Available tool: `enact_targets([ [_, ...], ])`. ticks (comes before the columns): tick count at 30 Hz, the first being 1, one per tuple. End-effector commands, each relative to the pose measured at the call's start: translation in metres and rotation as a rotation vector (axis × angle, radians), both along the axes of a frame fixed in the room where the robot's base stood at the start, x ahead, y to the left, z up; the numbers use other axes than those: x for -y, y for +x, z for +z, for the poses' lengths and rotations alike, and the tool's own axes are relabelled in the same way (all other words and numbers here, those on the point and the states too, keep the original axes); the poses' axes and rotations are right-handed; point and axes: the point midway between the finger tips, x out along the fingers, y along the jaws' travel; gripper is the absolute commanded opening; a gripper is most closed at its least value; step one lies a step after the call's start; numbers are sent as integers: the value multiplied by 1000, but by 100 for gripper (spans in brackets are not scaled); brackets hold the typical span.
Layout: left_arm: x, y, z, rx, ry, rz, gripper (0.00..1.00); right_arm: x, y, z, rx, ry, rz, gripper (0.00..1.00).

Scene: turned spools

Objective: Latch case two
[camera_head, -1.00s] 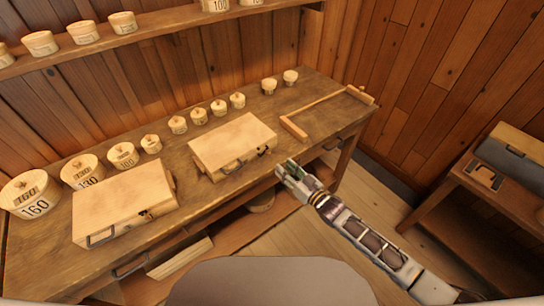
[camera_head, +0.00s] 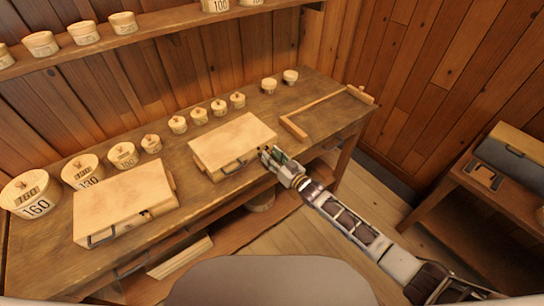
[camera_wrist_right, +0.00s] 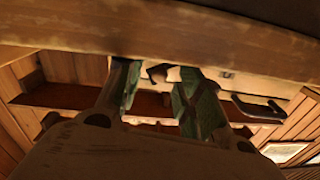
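Two pale wooden cases lie on the workbench with lids down: one at the left (camera_head: 125,197) and one in the middle (camera_head: 232,142); I cannot read which is two. The middle case has a dark handle (camera_head: 232,167) on its front, also in the right wrist view (camera_wrist_right: 258,108). My right gripper (camera_head: 268,156) is at the middle case's front, right of the handle. In the right wrist view its green-padded fingers (camera_wrist_right: 158,92) are apart, with a small dark latch (camera_wrist_right: 158,73) showing between them. Contact cannot be told. My left gripper is not in view.
Several numbered round boxes (camera_head: 36,194) stand behind the cases on the workbench (camera_head: 205,197). A wooden frame-like piece (camera_head: 325,103) lies at its right end. A side table (camera_head: 505,197) with a grey-and-wood box stands at the right.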

Motion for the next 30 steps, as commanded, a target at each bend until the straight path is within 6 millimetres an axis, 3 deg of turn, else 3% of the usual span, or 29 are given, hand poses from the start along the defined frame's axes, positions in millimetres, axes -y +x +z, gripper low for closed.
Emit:
enact_targets([
  [10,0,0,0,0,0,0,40,-1,1,0,0,0,0,37],
  [19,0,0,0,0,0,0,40,-1,1,0,0,0,0,0],
  [30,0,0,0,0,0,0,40,-1,1,0,3,-3,0,0],
])
